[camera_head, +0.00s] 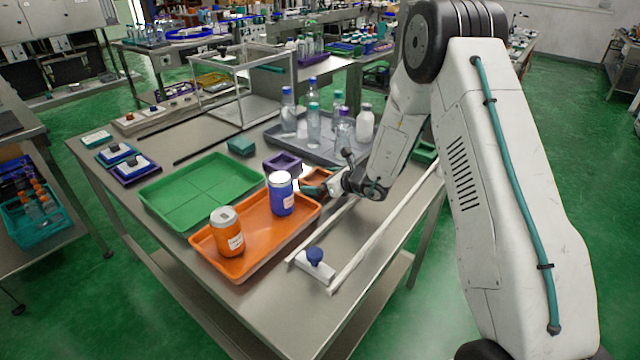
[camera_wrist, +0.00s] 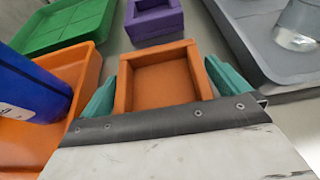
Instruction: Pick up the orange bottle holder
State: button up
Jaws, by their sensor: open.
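The orange bottle holder (camera_head: 316,175) is a small square open-topped box on the steel table, partly hidden by my gripper in the head view. In the wrist view the orange bottle holder (camera_wrist: 160,84) looks empty and upright, centred ahead. My gripper (camera_head: 326,186) is at the holder, low over the table. Its teal fingers (camera_wrist: 162,82) are open, one on each side of the holder. I cannot tell whether either finger touches the holder.
An orange tray (camera_head: 262,240) with a blue bottle (camera_head: 281,196) and an orange bottle (camera_head: 227,232) lies left of the holder. A purple holder (camera_head: 282,163) stands just behind it. A grey tray (camera_head: 275,137) with several bottles is at the back, and a green tray (camera_head: 200,188) lies left.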

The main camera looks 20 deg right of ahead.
jog(key=shift+w+a+f, duration=0.1)
jog(key=shift+w+a, duration=0.1)
jog(key=shift+w, duration=0.05)
jog(key=c, duration=0.8)
